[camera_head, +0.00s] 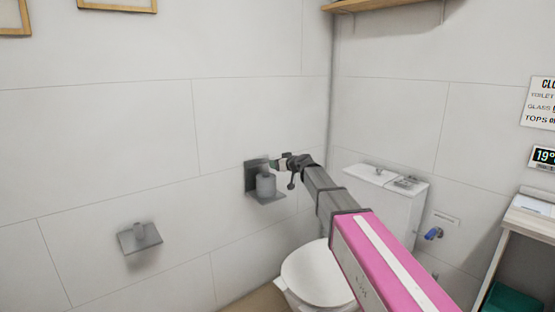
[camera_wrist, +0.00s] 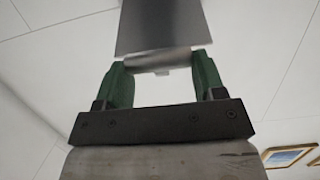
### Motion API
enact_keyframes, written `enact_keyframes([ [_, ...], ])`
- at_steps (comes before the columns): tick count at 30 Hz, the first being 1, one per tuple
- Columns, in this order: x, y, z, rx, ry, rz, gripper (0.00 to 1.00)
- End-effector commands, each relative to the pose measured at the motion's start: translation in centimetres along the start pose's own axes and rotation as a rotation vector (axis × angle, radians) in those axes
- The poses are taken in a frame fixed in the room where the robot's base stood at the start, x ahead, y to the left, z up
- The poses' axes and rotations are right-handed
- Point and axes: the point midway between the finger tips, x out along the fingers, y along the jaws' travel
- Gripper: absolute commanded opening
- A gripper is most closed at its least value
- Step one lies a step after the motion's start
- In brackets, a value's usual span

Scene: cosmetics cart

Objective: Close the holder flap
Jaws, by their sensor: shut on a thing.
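A grey holder (camera_head: 267,197) is fixed to the wall left of the toilet. It has a dark upright back plate, a light grey cylinder (camera_head: 266,186) and a flat lower plate. My gripper (camera_head: 276,164) reaches it from the right, at the height of the cylinder's top. In the wrist view, my green fingers (camera_wrist: 160,68) stand apart, with the rounded edge of a grey flat plate between their tips. This plate looks like the holder flap (camera_wrist: 160,28), and my gripper is shut on it. The flap's hinge and exact angle cannot be made out.
A second grey holder (camera_head: 139,240) with a small post is on the wall at the lower left. The white toilet (camera_head: 322,275) stands below my arm, its tank (camera_head: 385,200) behind. A blue tap (camera_head: 433,234) and a cart (camera_head: 522,225) are at the right.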

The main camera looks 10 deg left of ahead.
Motion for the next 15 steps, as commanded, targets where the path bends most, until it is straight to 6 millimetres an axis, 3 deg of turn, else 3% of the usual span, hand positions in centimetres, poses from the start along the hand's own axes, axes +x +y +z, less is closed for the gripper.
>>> enact_keyframes([
  [6, -0.3, 0.0, 3.8, -0.001, -0.006, 0.0, 0.21],
  [15, 0.3, 0.0, 7.1, -0.001, -0.005, -0.001, 0.21],
])
